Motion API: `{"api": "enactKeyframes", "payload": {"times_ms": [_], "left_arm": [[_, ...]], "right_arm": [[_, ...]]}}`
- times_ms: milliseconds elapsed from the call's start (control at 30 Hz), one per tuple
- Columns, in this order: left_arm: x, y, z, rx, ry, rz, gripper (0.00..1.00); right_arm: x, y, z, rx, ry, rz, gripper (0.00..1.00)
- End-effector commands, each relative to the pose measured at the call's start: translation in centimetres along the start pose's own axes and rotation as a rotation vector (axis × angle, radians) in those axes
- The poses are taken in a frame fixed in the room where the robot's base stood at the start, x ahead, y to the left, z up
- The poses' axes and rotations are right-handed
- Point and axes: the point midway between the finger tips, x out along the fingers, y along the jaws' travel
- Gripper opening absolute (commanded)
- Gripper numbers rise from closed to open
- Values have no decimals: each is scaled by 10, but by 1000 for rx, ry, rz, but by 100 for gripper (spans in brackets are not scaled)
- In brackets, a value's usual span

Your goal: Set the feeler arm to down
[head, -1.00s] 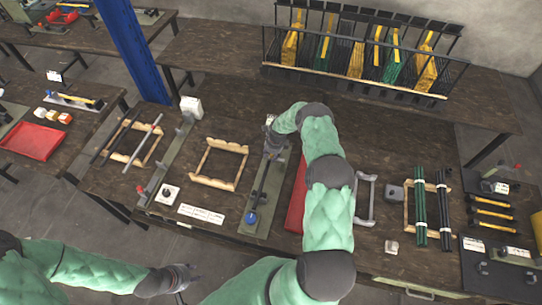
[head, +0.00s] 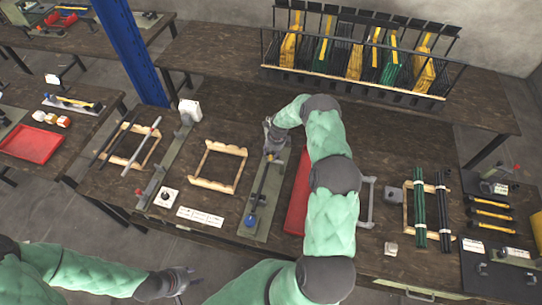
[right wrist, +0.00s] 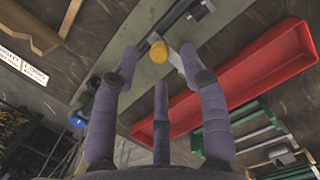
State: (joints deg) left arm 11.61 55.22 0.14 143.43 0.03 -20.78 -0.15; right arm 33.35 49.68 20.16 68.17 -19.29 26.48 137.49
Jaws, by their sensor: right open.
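A long grey-green base plate (head: 277,190) with a dark bar and a blue knob (head: 250,220) at its near end lies on the middle table. In the right wrist view the plate (right wrist: 118,55) carries the bar, a grey lever and a yellow-tipped part (right wrist: 190,66). I cannot tell surely which piece is the feeler arm. My right gripper (head: 273,135) is over the plate's far end. In the right wrist view its purple fingers (right wrist: 160,100) are spread and empty, near the yellow tip. My left gripper (head: 185,282) hangs at the table's front, apart from everything; its opening is unclear.
A red tray (head: 297,205) lies right of the plate, partly behind my right arm. A wooden frame (head: 219,167) lies to its left. A second long plate (head: 168,160) with a white box stands farther left. Green tubes (head: 419,215) lie right. A rack (head: 365,55) stands behind.

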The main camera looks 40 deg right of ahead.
Motion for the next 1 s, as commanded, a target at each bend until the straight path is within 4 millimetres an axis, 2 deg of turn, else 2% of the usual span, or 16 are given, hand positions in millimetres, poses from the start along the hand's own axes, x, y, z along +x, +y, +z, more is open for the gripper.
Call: {"api": "enactKeyframes", "payload": {"times_ms": [33,200,400,600,1000], "left_arm": [[0,0,0,0,0,0,40],[0,0,0,0,0,0,40],[0,0,0,0,0,0,40],[0,0,0,0,0,0,40],[0,0,0,0,0,0,40]], "right_arm": [[-11,-1,1,0,-2,-3,44],[-39,-2,0,1,-1,-3,44],[-62,-2,0,0,-1,-4,44],[-69,-2,0,0,0,-2,44],[-69,-2,0,0,-1,-3,44]]}}
